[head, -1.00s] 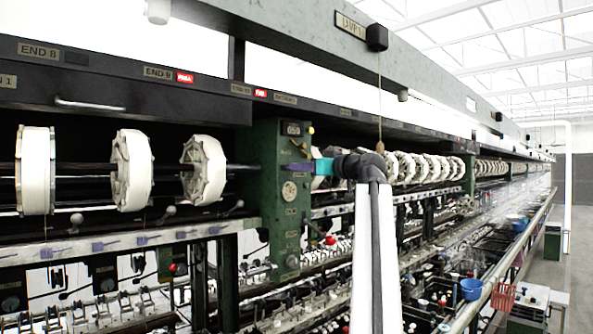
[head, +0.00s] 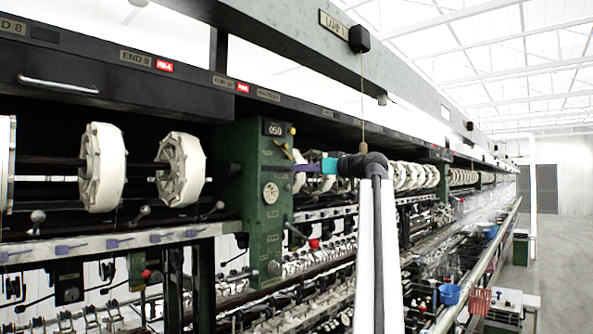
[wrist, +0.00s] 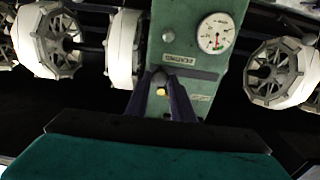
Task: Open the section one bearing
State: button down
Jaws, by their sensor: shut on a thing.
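A green post (head: 254,195) with a "050" plate, a round gauge (head: 271,192) and small plates stands left of my gripper (head: 297,168). My gripper's purple fingers reach the post's right edge, below small yellow parts (head: 286,148). In the wrist view the green post (wrist: 195,75) also shows, with the gauge (wrist: 216,33) to the upper right. My dark fingers converge there on a small grey round knob (wrist: 159,77), with a yellow bit (wrist: 161,91) between them. The gripper is shut on this knob. The fingers partly hide what the knob is fixed to.
White reels (head: 180,170) on a dark shaft flank the post on both sides. A lever with a red knob (head: 314,244) sits below my gripper. A dark cabinet front (head: 90,75) overhangs at upper left.

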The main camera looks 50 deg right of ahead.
jog(key=shift+s+d+f, duration=0.1)
jog(key=shift+f, duration=0.15)
jog(key=c, duration=1.6)
grip_release()
jog(key=shift+s, duration=0.1)
jog(key=shift+o, duration=0.2)
jog(key=s+b, duration=0.4)
jog(key=s, duration=1)
jog(key=shift+f, duration=0.1)
